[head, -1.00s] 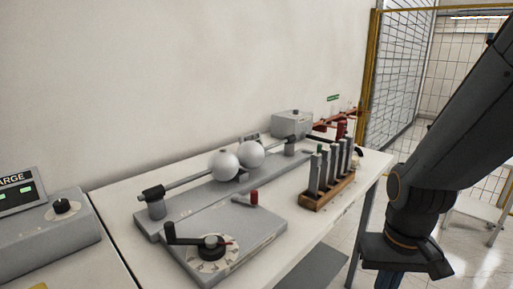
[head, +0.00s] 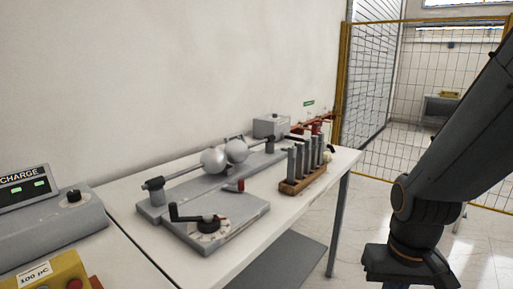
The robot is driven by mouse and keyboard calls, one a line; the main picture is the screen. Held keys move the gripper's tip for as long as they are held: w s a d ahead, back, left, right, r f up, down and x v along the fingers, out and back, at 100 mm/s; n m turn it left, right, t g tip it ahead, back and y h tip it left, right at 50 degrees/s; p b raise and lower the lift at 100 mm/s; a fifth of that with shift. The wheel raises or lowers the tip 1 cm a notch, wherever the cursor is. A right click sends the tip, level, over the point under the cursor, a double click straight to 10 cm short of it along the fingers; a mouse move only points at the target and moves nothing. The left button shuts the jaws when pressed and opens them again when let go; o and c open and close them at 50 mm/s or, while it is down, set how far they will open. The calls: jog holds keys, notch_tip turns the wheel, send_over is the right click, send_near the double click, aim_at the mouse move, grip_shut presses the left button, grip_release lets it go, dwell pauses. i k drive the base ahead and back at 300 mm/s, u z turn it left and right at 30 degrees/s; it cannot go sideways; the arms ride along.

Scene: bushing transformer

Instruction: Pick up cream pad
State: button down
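I cannot make out a cream pad for certain. A small pale cream shape (head: 329,155) shows on the table just beyond the right end of the wooden rack, too small to identify. My dark arm comes down along the right side of the head view, over the floor right of the table. Its fingers are not visible, so what they hold cannot be seen.
The white table (head: 262,232) carries a grey device with two metal spheres (head: 225,155), a crank plate (head: 238,215) and a wooden rack (head: 303,183) of grey rods. A yellow box (head: 52,274) is at lower left. A yellow-framed mesh fence (head: 385,110) stands behind.

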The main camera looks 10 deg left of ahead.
aim_at(327, 158)
jog(key=z, duration=0.3)
jog(key=i, duration=0.75)
jog(key=u, duration=1.3)
